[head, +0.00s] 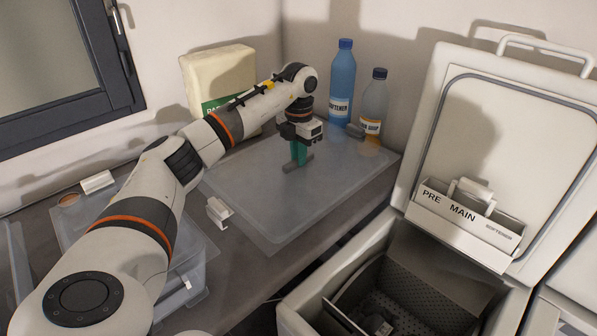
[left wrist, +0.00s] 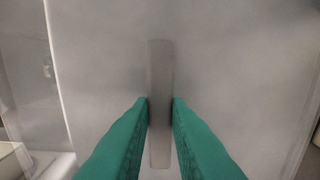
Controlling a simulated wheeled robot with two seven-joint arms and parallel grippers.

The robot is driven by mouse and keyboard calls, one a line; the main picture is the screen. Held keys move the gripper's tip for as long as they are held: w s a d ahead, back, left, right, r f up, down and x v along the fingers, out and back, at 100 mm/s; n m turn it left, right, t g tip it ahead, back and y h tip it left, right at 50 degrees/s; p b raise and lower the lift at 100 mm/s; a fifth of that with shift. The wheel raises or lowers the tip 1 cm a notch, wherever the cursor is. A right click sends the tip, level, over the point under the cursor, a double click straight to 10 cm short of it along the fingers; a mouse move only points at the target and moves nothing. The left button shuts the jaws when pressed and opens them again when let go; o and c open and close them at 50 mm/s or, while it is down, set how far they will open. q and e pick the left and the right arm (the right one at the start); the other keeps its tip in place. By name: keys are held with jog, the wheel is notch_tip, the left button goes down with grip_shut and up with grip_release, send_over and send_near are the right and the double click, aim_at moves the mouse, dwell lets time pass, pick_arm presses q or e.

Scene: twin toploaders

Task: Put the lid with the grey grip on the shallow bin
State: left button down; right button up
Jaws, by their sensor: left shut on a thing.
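The lid (head: 250,205) is a wide translucent sheet over the grey worktop, left of the washer. Its grey grip (head: 296,167) is a short bar in the middle. My left gripper (head: 300,160), with green fingers, points down and is shut on this grip. In the left wrist view the grip (left wrist: 159,70) runs between the fingertips (left wrist: 160,108). A translucent bin (head: 195,262) with white clips (head: 187,284) stands at the left, partly hidden behind my left arm. I cannot tell its depth, or whether the lid touches what is below it. My right gripper is not in view.
A blue softener bottle (head: 341,80), a smaller orange-labelled bottle (head: 373,103) and a large pale packet (head: 218,75) stand along the back wall. The open toploader (head: 320,285), its door raised (head: 510,130), is at the right. A white clip (head: 218,212) shows beside the lid's left edge.

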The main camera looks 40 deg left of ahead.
aim_at(299, 173)
pick_arm(q)
notch_tip(299, 173, down, 6)
jog(key=shift+r+p, duration=0.1)
jog(key=shift+p, duration=0.25)
jog(key=shift+f, duration=0.2)
